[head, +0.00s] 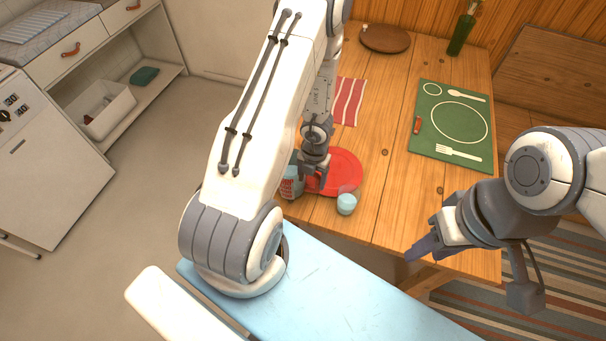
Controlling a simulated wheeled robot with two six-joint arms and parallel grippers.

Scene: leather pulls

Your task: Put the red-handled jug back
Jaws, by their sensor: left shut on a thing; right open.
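My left gripper (314,182) points down at the near edge of the wooden table, over the left part of a red plate (345,168). It is shut on a small grey-blue vessel (290,183) with reddish marks, at its left. Whether this vessel is the red-handled jug I cannot tell; its handle is hidden by the gripper or too small to make out.
A pale blue cup (346,204) stands close right of my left gripper. A striped cloth (349,101), round board (385,39) and green bottle (462,30) are farther back.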

